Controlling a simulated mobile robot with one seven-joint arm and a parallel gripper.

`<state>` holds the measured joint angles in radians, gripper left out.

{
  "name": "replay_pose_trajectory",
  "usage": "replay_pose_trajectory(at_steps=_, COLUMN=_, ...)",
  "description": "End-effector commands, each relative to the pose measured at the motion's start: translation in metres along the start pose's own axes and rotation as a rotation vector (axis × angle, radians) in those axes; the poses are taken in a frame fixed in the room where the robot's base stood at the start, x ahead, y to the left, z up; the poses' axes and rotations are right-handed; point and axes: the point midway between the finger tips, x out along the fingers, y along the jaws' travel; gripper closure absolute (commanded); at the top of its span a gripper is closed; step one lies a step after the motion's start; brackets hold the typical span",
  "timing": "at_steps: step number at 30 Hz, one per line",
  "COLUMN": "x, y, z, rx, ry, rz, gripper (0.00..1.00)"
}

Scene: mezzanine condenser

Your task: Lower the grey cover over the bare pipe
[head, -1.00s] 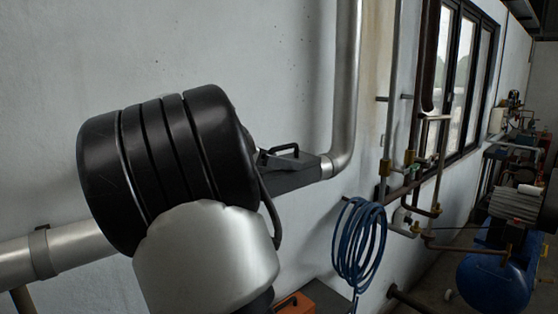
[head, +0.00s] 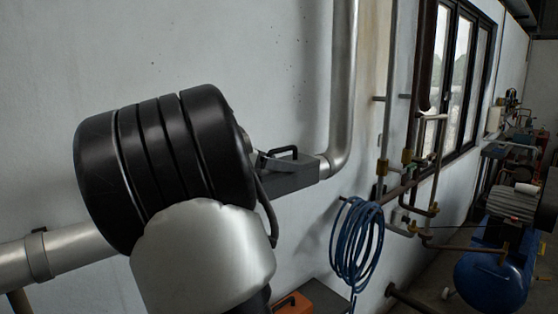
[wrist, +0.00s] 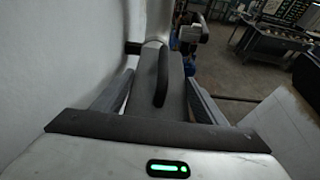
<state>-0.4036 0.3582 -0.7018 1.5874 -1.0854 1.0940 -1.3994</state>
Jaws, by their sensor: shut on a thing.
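The grey cover (head: 292,178) is a long box shape with a black handle (head: 284,150) on top. In the head view it lies along the pipe line, its right end close against the silver elbow pipe (head: 330,162). In the wrist view the cover (wrist: 174,88) runs between my gripper's two grey fingers (wrist: 158,92), which are shut on its sides; the handle (wrist: 161,78) stands up between them. The bare pipe stretch is hidden behind my arm and the cover, so I cannot tell whether the cover is fully seated.
A silver pipe (head: 75,248) with a clamp (head: 38,256) continues at left along the white wall. A coiled blue hose (head: 357,242) hangs below right of the cover. Copper and grey pipes (head: 385,160) rise beyond it.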

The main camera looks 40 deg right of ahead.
Motion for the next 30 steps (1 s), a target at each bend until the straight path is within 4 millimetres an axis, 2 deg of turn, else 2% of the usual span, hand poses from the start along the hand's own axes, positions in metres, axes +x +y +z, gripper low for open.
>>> replay_pose_trajectory(at_steps=1, x=-0.004, y=0.004, z=-0.013, rx=-0.032, ry=0.002, rz=0.003, gripper=0.66)
replay_pose_trajectory(at_steps=24, x=-0.014, y=0.003, z=0.023, rx=-0.020, ry=0.003, rz=-0.001, gripper=0.66)
replay_pose_trajectory(at_steps=30, x=-0.014, y=0.003, z=0.026, rx=-0.018, ry=0.003, rz=-0.002, gripper=0.66)
